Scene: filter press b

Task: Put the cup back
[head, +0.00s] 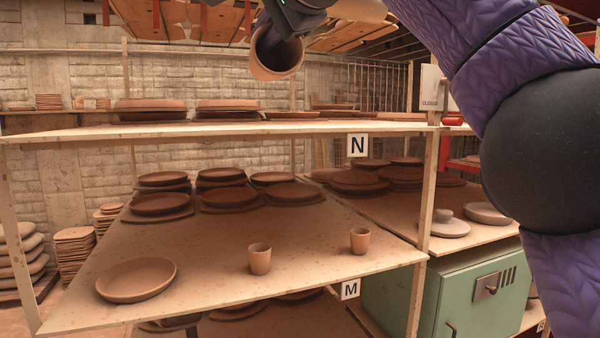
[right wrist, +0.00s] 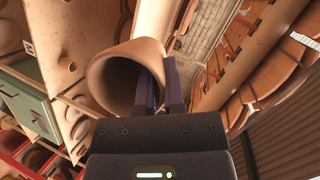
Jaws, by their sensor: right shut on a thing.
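A terracotta cup (head: 275,57) is held in my right gripper (head: 285,30) at the top middle of the head view, above the upper shelf. The cup is tilted, with its open mouth facing the head camera. In the right wrist view the cup (right wrist: 125,75) sits at the dark fingers (right wrist: 160,85), which are shut on its wall. Two similar cups stand upright on the shelf marked M: one cup (head: 260,258) near the middle and another cup (head: 360,240) to its right. My left gripper is not in view.
The upper shelf (head: 230,132), marked N, carries several flat discs at its back; its front is bare. The shelf marked M (head: 215,290) holds a shallow dish (head: 137,279) at left and stacked plates behind. A green cabinet (head: 480,295) stands at lower right.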

